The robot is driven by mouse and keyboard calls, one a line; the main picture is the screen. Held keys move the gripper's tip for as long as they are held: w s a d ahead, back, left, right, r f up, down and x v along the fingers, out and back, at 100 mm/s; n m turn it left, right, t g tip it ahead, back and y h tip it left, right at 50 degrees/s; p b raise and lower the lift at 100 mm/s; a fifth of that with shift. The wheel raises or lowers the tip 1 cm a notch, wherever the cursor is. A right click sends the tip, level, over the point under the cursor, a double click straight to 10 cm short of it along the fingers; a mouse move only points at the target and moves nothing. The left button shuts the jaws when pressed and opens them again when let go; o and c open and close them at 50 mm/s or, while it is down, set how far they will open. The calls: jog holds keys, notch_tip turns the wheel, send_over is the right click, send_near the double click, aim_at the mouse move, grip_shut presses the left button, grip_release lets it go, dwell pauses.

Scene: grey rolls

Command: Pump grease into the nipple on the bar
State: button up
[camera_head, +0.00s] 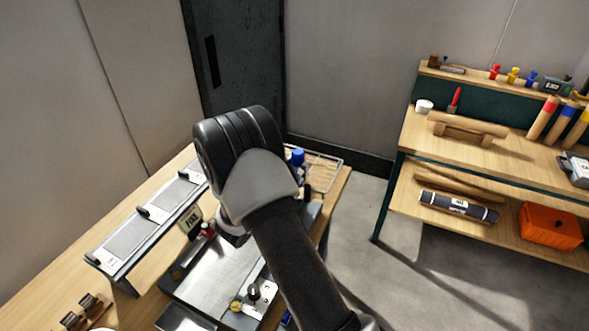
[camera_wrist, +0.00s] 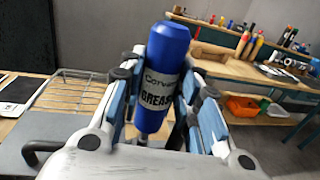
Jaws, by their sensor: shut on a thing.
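A blue grease canister (camera_wrist: 166,60) with a white label reading "GREASE" stands nearly upright, slightly tilted, in the wrist view. My gripper (camera_wrist: 162,85) is shut on it, with blue-padded fingers on both sides. In the head view a blue-topped item (camera_head: 297,157), which looks like the same canister, shows just right of my arm. My gripper is hidden behind my arm there. I cannot make out the bar or its nipple in either view.
A wire rack (camera_head: 325,170) lies at the bench's far end. A metal plate (camera_head: 215,265) with small knobs and a small sign (camera_head: 190,221) are on the wooden bench (camera_head: 150,290). A sloped panel (camera_head: 150,220) stands left. A shelf bench (camera_head: 480,160) is across bare floor.

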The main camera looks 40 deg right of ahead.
aim_at(294, 156)
jog(key=shift+f, duration=0.35)
jog(key=shift+r, duration=0.15)
dwell(0.4)
jog(key=shift+r, duration=0.65)
jog(key=shift+f, duration=0.6)
dwell(1.7)
jog(key=shift+r, duration=0.7)
jog(key=shift+r+p, duration=1.85)
jog(key=shift+r, duration=0.65)
